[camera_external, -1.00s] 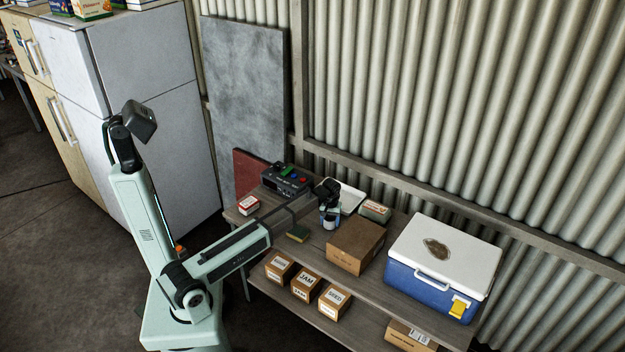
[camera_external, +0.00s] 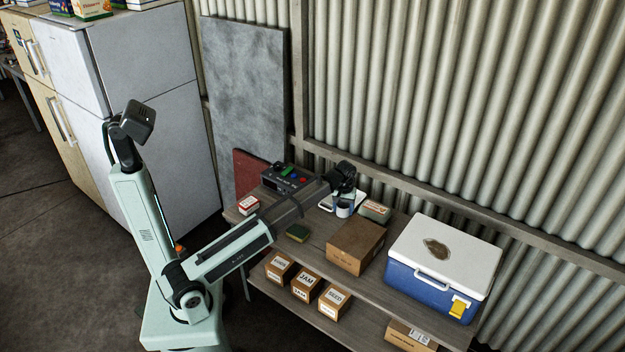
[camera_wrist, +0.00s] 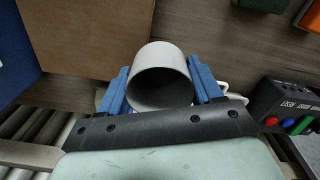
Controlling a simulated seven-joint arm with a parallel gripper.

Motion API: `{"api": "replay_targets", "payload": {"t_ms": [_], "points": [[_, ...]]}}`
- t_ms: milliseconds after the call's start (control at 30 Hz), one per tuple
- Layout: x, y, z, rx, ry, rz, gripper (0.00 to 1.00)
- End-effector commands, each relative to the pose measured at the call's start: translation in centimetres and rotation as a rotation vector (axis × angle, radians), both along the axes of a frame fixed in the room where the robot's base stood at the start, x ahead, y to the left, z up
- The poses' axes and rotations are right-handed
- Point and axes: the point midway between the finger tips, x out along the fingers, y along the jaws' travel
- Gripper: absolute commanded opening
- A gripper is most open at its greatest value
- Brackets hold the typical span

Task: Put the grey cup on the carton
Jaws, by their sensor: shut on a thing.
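The grey cup (camera_wrist: 160,75) is between the two blue fingers of my gripper (camera_wrist: 160,92) in the wrist view, with its open mouth toward the camera. My gripper is shut on it. In the external view the cup (camera_external: 344,209) hangs under my gripper (camera_external: 342,195) near the back of the table; I cannot tell exactly how high it is. The brown carton (camera_external: 355,246) stands on the table to the right of and nearer than the cup. Its plain brown top (camera_wrist: 85,35) shows at the upper left of the wrist view, apart from the cup.
A blue cooler with a white lid (camera_external: 441,267) stands right of the carton. A small box (camera_external: 375,211) lies behind the carton. A sponge (camera_external: 297,233), a red-and-white box (camera_external: 249,205) and a dark device with coloured buttons (camera_external: 287,180) are to the left. Labelled boxes (camera_external: 307,284) sit on the lower shelf.

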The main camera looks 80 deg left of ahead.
Motion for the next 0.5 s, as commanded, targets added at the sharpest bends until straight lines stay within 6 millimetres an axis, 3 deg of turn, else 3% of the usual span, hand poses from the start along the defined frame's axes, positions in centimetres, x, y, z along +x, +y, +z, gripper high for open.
{"api": "replay_targets", "payload": {"t_ms": [200, 500], "points": [[2.8, -5.8, 3.8, 0.001, -0.001, -0.063, 0.34], [4.2, -10.1, 6.4, 0.001, 0.0, -0.103, 0.34]]}}
